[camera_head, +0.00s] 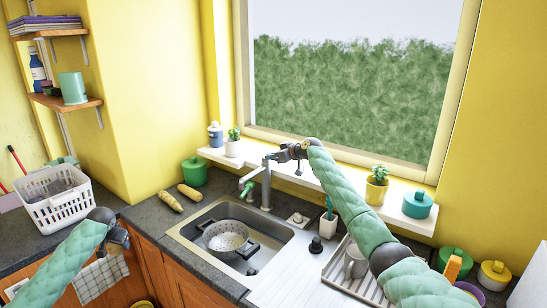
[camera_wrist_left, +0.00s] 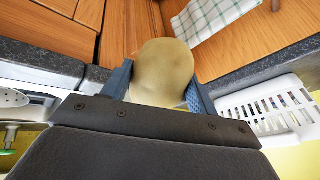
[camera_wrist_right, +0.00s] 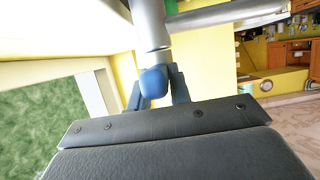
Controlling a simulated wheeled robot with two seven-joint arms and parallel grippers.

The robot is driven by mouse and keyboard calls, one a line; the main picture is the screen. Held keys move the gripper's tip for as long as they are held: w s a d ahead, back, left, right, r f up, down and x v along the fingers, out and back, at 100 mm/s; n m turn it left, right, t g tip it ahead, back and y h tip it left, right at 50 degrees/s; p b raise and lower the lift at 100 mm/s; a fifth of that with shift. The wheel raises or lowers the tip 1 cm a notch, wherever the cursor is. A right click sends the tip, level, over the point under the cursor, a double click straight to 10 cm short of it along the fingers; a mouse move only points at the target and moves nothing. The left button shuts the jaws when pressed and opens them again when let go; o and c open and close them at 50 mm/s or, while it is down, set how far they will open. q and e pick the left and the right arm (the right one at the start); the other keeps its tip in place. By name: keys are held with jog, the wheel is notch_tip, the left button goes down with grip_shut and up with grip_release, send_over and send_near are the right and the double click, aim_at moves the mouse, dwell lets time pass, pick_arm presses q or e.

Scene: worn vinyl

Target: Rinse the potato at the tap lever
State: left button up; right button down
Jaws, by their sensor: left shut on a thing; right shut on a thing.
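The potato (camera_wrist_left: 165,72), smooth and yellowish-brown, sits between the fingers of my left gripper (camera_wrist_left: 160,88) in the left wrist view. In the head view my left gripper (camera_head: 122,238) is over the counter's front edge, left of the sink, and the potato is hidden there. The grey tap (camera_head: 266,185) stands behind the sink (camera_head: 190,232), its spout pointing left. My right gripper (camera_head: 277,156) is at the tap's top, shut on the tap lever, whose blue end (camera_wrist_right: 153,82) shows between the fingers in the right wrist view. I cannot make out running water.
A colander (camera_head: 226,238) sits in the sink. Two long tan vegetables (camera_head: 171,201) and a green pot (camera_head: 194,172) are on the counter left of it. A white basket (camera_head: 55,200) stands further left.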

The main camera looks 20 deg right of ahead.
jog(key=n+g+y+b, duration=0.1)
jog(key=b, duration=0.5)
jog(key=d+n+g+y+b, duration=0.1)
jog(key=n+b, duration=0.1)
jog(key=b, duration=0.4)
jog(key=shift+w+d+r+g+y, duration=0.1)
jog(key=shift+w+r+g+y, duration=0.05)
jog(key=shift+w+g+y, duration=0.2)
jog(key=c, duration=1.5)
grip_release()
jog(key=shift+o, duration=1.1)
jog(key=shift+s+d, duration=0.15)
jog(key=shift+d, duration=0.15)
jog(key=b+v, duration=0.4)
jog(key=v, duration=0.8)
